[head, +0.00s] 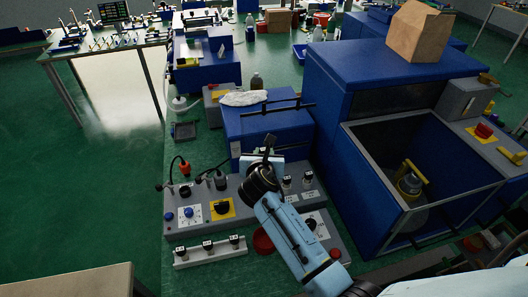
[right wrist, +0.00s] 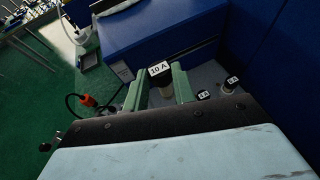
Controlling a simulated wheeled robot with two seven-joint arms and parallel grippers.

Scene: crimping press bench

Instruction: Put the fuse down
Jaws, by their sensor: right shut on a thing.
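My right gripper (head: 267,150) reaches over the grey control panel (head: 238,206) in the head view. In the right wrist view its two green fingers (right wrist: 159,88) are shut on a dark fuse (right wrist: 161,83) with a white "10 A" label on top. The gripper hides the fuse in the head view, and I cannot tell whether its lower end touches the panel. Two other labelled fuses, one nearer (right wrist: 203,95) and one farther right (right wrist: 231,82), stand upright on the panel beside it. My left gripper is not in view.
A pale rack (head: 210,253) with several labelled fuses lies in front of the panel. A blue box (head: 262,125) stands close behind the gripper, and a large blue press housing (head: 375,75) rises to the right. A red round dish (head: 263,241) sits near my forearm.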

